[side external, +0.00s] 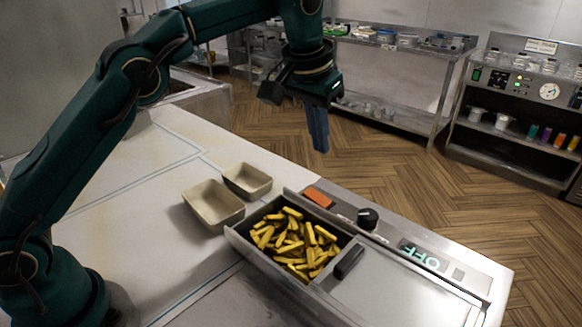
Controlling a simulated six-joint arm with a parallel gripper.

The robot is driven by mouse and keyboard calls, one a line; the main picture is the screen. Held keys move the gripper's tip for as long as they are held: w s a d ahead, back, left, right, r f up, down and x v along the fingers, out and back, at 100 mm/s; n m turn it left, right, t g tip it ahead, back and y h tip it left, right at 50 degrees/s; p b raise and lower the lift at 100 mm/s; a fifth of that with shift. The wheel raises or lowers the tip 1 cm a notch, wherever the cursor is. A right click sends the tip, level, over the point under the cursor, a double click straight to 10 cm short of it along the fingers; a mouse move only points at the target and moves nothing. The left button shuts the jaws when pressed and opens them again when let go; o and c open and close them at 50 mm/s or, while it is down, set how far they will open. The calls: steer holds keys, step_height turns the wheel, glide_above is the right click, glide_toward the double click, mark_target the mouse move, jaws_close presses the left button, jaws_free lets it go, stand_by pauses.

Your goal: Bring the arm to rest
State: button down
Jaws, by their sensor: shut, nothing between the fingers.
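My gripper (318,128) is at the upper middle of the side external view, at the end of my dark green arm. Its fingers point down and are shut with nothing between them. It hangs in the air above and beyond the fryer's (400,290) far edge in the picture, clear of everything. The fries (290,240) lie in the basket (262,262), which sits in the fryer.
Two beige trays, a nearer one (212,208) and a farther one (247,183), stand on the white counter (120,225), left of the fryer. The fryer carries an orange block (317,198), a black knob (367,217) and an OFF display (420,256). Shelves stand behind.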

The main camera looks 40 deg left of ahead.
steer(key=s+a+r+t, duration=0.2)
steer(key=s+a+r, duration=0.3)
steer(key=s+r, duration=0.55)
steer(key=s+f, duration=1.2)
steer(key=s, duration=0.2)
steer(key=shift+s+a+f, duration=0.15)
steer(key=shift+a+f, duration=0.2)
